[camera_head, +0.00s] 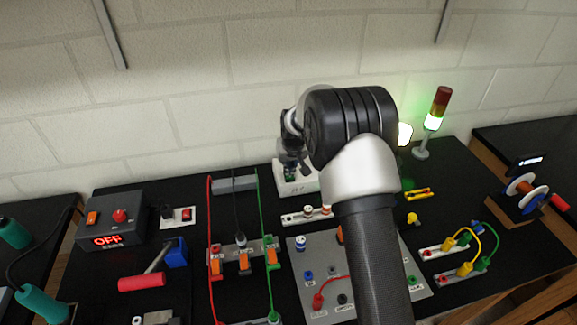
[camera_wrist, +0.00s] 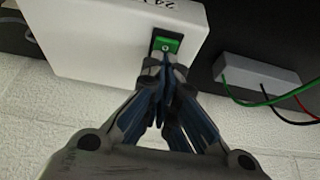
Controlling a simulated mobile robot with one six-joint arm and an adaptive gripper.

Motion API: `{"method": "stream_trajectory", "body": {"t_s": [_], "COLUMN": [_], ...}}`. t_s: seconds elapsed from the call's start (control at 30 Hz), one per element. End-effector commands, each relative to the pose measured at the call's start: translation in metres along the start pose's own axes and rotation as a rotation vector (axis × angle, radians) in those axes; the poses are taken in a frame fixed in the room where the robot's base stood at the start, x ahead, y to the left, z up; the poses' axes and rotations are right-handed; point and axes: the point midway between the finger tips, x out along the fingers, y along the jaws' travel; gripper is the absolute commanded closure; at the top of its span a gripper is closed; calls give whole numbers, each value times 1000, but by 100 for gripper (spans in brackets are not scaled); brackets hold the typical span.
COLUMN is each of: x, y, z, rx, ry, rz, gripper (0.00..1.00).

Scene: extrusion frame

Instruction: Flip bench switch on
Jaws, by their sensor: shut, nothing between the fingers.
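A white box (camera_wrist: 100,30) with a "24" label shows in the wrist view and carries a green rocker switch (camera_wrist: 167,44). The box (camera_head: 292,189) also shows in the head view, partly behind my arm. My gripper (camera_wrist: 165,65) is shut and empty, its fingertips at the near edge of the green switch; I cannot tell whether they touch it. In the head view my gripper (camera_head: 291,170) points down at the box, and the switch is mostly hidden.
A grey terminal block (camera_wrist: 258,75) with green and red wires lies beside the box. A dark box (camera_head: 117,220) reads "OFF". A stack light (camera_head: 435,110) glows green at the back right. A grey panel (camera_head: 318,250) with sockets is partly under my arm.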

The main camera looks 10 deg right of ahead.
Motion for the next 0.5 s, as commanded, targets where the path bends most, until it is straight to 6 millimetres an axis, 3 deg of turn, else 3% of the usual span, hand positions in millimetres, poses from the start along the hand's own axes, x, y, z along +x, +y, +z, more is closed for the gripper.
{"method": "stream_trajectory", "body": {"t_s": [0.17, 0.5], "x": [-26, -100], "y": [-1, -1], "z": [-9, -22], "rx": [0, 0], "ry": [2, 3], "rz": [0, 0], "gripper": [100, 100]}}
